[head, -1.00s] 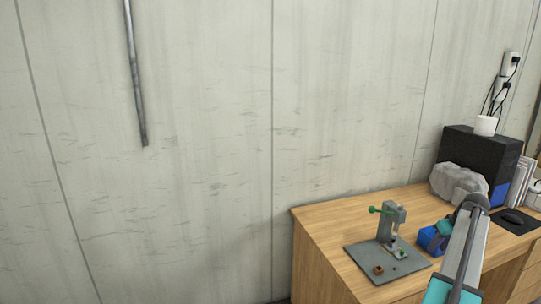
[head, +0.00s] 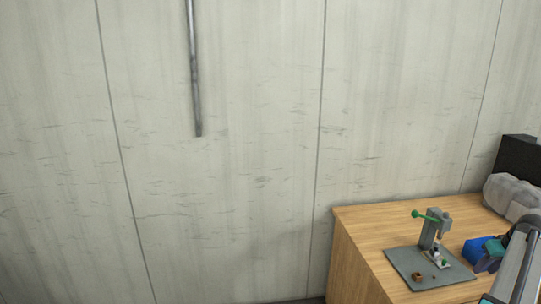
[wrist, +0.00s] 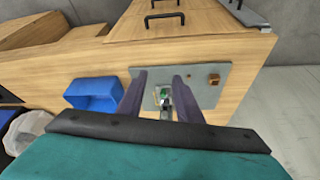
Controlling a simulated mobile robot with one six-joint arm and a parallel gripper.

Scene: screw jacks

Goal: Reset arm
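My gripper (wrist: 159,76) is in the wrist view with its two dark fingers apart and nothing held between them. Beyond the fingers is a small grey screw-jack-like device with a green handle (head: 431,215), standing on a grey plate (head: 405,270) on the wooden desk. The plate also shows in the wrist view (wrist: 212,92), with the device partly between the fingers in the picture. My arm is at the right edge of the head view, cut off by the frame.
The wooden desk (head: 352,222) stands against a panelled wall. A blue bin (wrist: 93,94) is beside the plate. A small brown part (wrist: 213,79) lies on the plate. A grey lumpy object (head: 512,196) and a black box (head: 520,155) are at the right. A metal pipe (head: 195,80) hangs on the wall.

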